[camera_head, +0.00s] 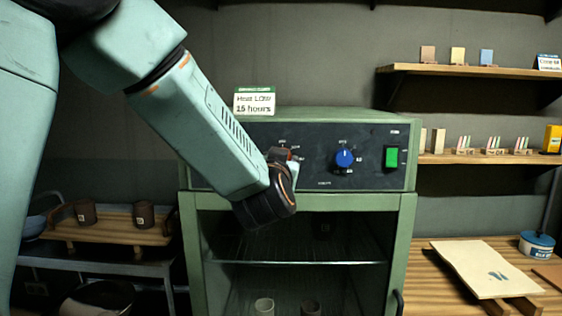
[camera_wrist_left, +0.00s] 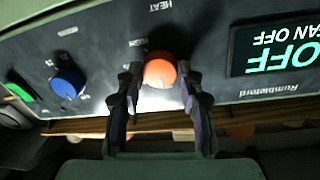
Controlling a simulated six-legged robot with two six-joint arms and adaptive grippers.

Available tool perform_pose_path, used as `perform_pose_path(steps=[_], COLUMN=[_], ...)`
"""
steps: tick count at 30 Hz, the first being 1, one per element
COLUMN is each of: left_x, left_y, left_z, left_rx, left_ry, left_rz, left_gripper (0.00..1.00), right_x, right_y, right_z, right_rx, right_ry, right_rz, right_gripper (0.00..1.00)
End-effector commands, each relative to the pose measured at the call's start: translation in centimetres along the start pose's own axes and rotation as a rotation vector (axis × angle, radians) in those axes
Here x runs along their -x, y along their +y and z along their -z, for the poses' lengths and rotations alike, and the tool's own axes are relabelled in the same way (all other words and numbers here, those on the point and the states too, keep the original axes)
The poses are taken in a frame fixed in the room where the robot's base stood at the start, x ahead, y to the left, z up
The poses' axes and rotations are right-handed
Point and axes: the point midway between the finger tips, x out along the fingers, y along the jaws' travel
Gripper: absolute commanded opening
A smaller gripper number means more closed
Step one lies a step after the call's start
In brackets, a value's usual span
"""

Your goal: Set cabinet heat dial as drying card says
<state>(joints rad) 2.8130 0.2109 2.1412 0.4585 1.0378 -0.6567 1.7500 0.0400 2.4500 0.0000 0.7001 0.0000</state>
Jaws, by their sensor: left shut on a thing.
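The drying card (camera_head: 254,101) stands on top of the green cabinet (camera_head: 320,116) and reads "Heat LOW 15 hours". The heat dial is an orange round knob (camera_wrist_left: 160,70) under the word HEAT, which is upside down in the left wrist view. My left gripper (camera_wrist_left: 160,88) is shut on it, one finger on each side. In the head view my left gripper (camera_head: 288,165) covers most of the dial. The display (camera_wrist_left: 280,45) reads "OFF" and "FAN OFF", upside down. The dial's exact setting cannot be read. My right gripper is not in view.
A blue knob (camera_head: 344,158) and a green switch (camera_head: 391,157) sit right of the dial on the panel. Wall shelves (camera_head: 450,70) hold small tiles. A wooden bench (camera_head: 430,262) bears a pale board (camera_head: 470,265) and a blue-lidded tub (camera_head: 537,244).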

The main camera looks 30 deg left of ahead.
Motion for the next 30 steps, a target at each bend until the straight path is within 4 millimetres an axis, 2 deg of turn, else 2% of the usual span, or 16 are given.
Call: perform_pose_path(steps=[1, 8, 17, 23, 30], left_x=[0.0, 0.0, 0.0, 0.0, 0.0], left_y=[0.0, 0.0, -0.1, -0.1, -0.1], left_z=[0.0, 0.0, 0.2, 0.3, 0.5], left_rx=[-0.001, 0.000, -0.040, -0.155, -0.366], left_ry=[0.001, 0.001, -0.003, -0.015, -0.034], left_rz=[-0.001, 0.000, 0.000, -0.004, -0.007], left_gripper=[0.26, 0.06, 0.06, 0.06, 0.06], right_x=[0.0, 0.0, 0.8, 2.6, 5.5], right_y=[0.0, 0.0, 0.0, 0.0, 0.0], right_z=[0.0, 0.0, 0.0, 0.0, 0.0], right_rx=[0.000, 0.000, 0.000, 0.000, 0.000], right_ry=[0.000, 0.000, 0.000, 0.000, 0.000], right_rz=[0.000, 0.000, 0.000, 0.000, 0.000], right_gripper=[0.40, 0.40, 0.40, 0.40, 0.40])
